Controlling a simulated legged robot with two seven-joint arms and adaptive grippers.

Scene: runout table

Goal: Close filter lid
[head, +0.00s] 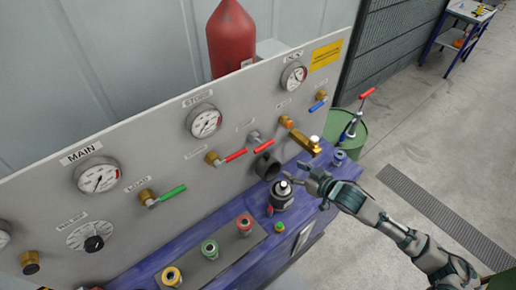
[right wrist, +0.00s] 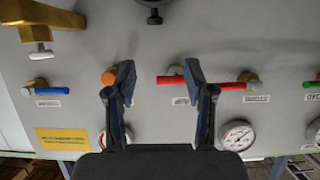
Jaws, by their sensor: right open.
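A dark round housing (head: 266,165) sticks out from the grey panel. Just in front of it, a dark canister (head: 281,197) with a pale top stands on the blue bench. I cannot tell for certain which part is the filter lid. My right gripper (head: 294,172) is open and empty, just right of the housing and above the canister. In the right wrist view, the open fingers (right wrist: 158,78) face the panel, with a red handle beyond them. A dark round part (right wrist: 154,14) shows at the top edge there. My left gripper is out of view.
The panel carries gauges (head: 205,121) and valves with red, green and blue handles. A brass piece (head: 304,143) projects right of the housing. A green drum (head: 350,135) stands to the right, with open floor beyond.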

